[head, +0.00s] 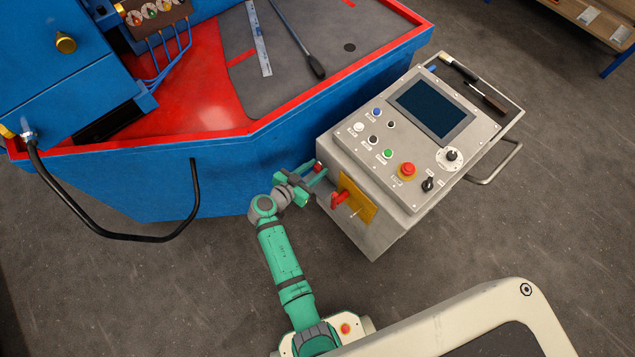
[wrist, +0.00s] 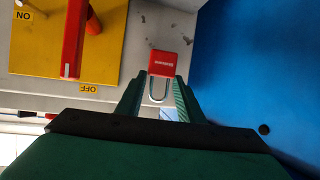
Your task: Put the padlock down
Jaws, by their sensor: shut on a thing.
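The padlock (wrist: 163,64) has a red body and a silver shackle. In the wrist view it sits between the two green fingers of my gripper (wrist: 161,92), which is shut on it. The shackle points back toward my palm. In the head view my gripper (head: 309,176) is at the left side of the grey control console, and the red padlock (head: 317,168) shows small at its fingertips. I cannot tell whether the padlock touches the console.
The grey console (head: 385,235) carries a yellow switch plate (head: 357,203) with a red lever (head: 340,198), close beside my gripper. The blue machine (head: 230,180) stands on the other side. A screwdriver-like tool (head: 487,98) lies in the console's far tray. Open floor (head: 160,280) lies at the left.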

